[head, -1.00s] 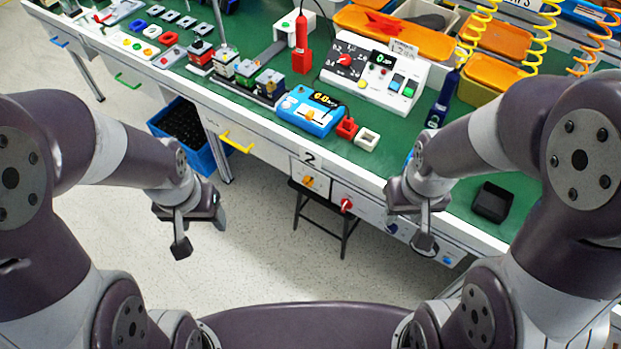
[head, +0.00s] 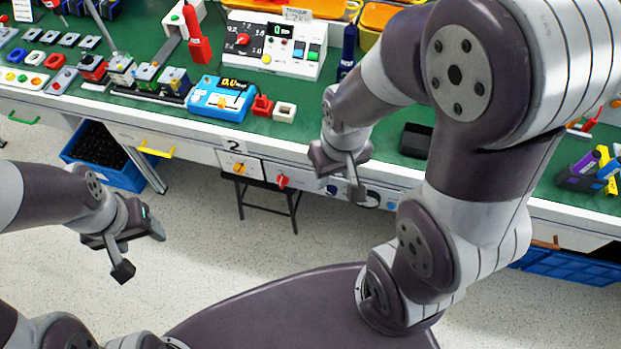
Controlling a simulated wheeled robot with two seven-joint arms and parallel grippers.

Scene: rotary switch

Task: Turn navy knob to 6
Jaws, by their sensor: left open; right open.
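A row of rotary knobs sits on the bench's front panel. An orange knob (head: 240,168), a red knob (head: 282,181) and a small blue knob (head: 333,190) show there. A dark, navy-looking round part (head: 373,199) shows just right of my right gripper's finger, partly hidden by it. I cannot read its pointer or numbers. My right gripper (head: 347,176) is open and empty, in front of the panel near the blue and dark parts; contact cannot be told. My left gripper (head: 138,247) is open and empty, low over the floor at the left, well away from the panel.
The green bench (head: 300,128) carries a blue meter (head: 222,98), a white control box (head: 290,62) and a black tray (head: 415,140). A yellow drawer handle (head: 156,149) and a blue crate (head: 110,165) are at the left. A black stool (head: 268,193) stands below the panel.

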